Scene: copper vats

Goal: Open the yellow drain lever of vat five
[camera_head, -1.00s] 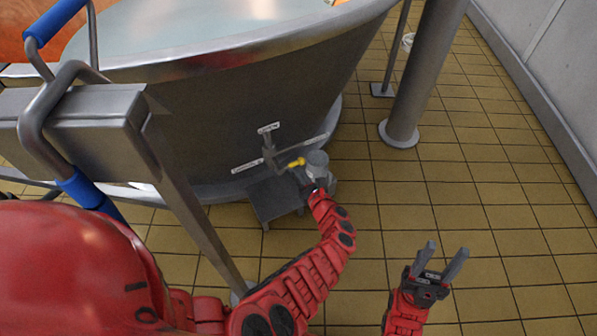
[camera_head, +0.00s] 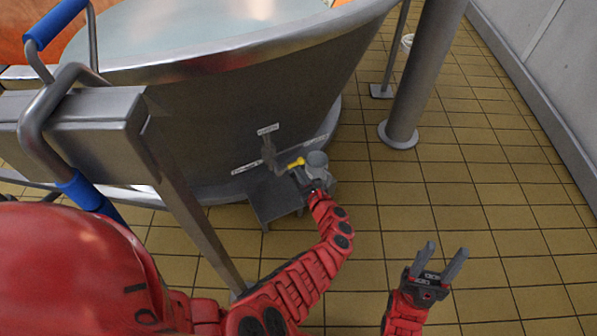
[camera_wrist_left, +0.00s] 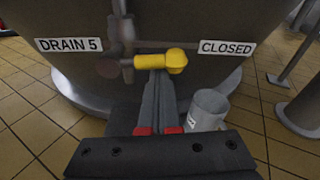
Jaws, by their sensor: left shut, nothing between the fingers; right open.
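The yellow drain lever (camera_wrist_left: 155,62) sits on the drain pipe low on vat five (camera_head: 235,120). In the left wrist view it points sideways to the right, toward the "CLOSED" label (camera_wrist_left: 227,47); the "DRAIN 5" label (camera_wrist_left: 68,45) is on the left. The lever also shows in the head view (camera_head: 296,163). My left gripper (camera_wrist_left: 160,78) is shut and empty, its fingertips just under the lever's yellow handle. I cannot tell whether they touch it. In the head view my left gripper (camera_head: 305,176) is small and partly hidden. My right gripper (camera_head: 442,262) is open and empty above the tiled floor.
A grey bucket (camera_wrist_left: 208,108) stands just right of the left fingers. A small grey step (camera_head: 273,201) is below the drain. Metal railing (camera_head: 180,205) stands at the left and a grey column (camera_head: 422,75) at the right.

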